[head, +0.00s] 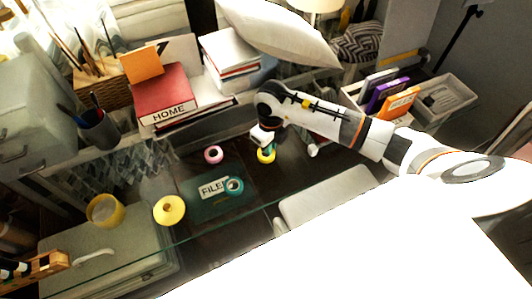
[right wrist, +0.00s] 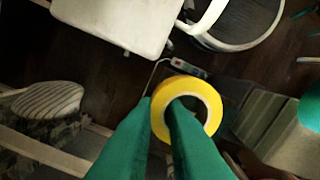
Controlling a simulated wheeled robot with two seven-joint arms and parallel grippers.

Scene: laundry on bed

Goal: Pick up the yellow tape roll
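The yellow tape roll (head: 267,157) is a small ring at the tips of my right gripper (head: 266,149) in the head view. In the right wrist view the yellow tape roll (right wrist: 205,92) shows face-on. One green finger of the right gripper (right wrist: 161,104) passes into its hole and the other lies outside its left wall, with the wall between them. The gripper looks shut on that wall. I cannot tell whether the roll touches the desk. My left gripper is not in view.
A pink roll (head: 213,154), a teal roll (head: 234,186) and a larger yellow roll (head: 169,210) are nearby, around the FILE folder (head: 190,222). Books (head: 163,92) and a pen cup (head: 99,130) stand back left. A book bin (head: 447,98) is back right. A chair (head: 325,196) is in front.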

